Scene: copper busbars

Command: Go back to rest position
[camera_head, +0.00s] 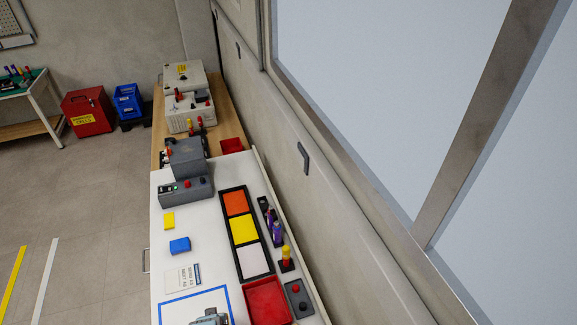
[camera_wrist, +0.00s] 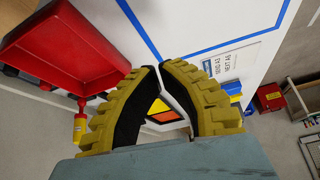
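My gripper (camera_wrist: 158,68) has two yellow ribbed fingers with black inner pads. In the wrist view the fingers arch together, with their tips close to meeting and nothing visible held between them. Through the gap below the tips, part of the black-framed tray with coloured squares shows. In the head view a grey mechanical shape (camera_head: 209,319) is cut off at the bottom edge, over the blue-outlined square; I cannot tell whether it is part of my arm. No copper busbar can be made out.
The white table (camera_head: 215,205) holds a black-framed tray (camera_head: 241,249) with orange, yellow and white squares, a red bin (camera_head: 267,301), yellow (camera_head: 169,221) and blue (camera_head: 180,245) blocks, and a grey control box (camera_head: 186,190). A wall runs along the right. Floor is open on the left.

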